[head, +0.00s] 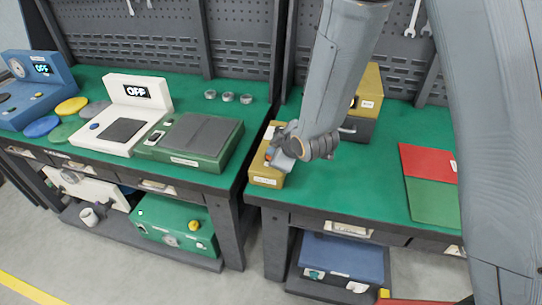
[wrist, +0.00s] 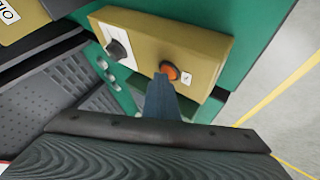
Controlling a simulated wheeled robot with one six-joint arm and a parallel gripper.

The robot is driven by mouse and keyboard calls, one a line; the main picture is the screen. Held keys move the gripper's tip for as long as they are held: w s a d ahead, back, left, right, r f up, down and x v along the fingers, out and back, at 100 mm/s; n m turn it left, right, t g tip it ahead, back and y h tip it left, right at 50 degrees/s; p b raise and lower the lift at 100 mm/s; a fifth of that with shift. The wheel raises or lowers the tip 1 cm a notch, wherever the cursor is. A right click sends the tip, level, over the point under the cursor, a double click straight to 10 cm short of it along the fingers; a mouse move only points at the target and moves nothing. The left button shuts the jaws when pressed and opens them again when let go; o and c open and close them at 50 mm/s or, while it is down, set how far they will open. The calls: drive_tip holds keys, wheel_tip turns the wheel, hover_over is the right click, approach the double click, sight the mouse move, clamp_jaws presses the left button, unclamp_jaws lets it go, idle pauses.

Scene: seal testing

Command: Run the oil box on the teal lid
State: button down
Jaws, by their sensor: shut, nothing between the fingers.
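A mustard piece with partly cut-off "OIL" lettering (wrist: 18,18) is at the upper left. My gripper (head: 285,152) is shut and empty, its tip (wrist: 160,82) at the button; I cannot tell whether they touch. I cannot make out a teal lid.
On the left bench stand a white box (head: 125,118) reading OFF, a green box (head: 195,140), a blue box (head: 40,85) and several coloured discs, including a yellow one (head: 71,106). A red and green mat (head: 432,200) lies at the right. Bench between is clear.

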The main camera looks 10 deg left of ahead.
drive_tip(key=shift+r, duration=0.1)
drive_tip(key=shift+r+p, duration=0.55)
drive_tip(key=shift+r, duration=0.15)
wheel_tip(320, 180, up, 5)
drive_tip(key=p, duration=0.3)
drive_tip(key=shift+p, duration=0.3)
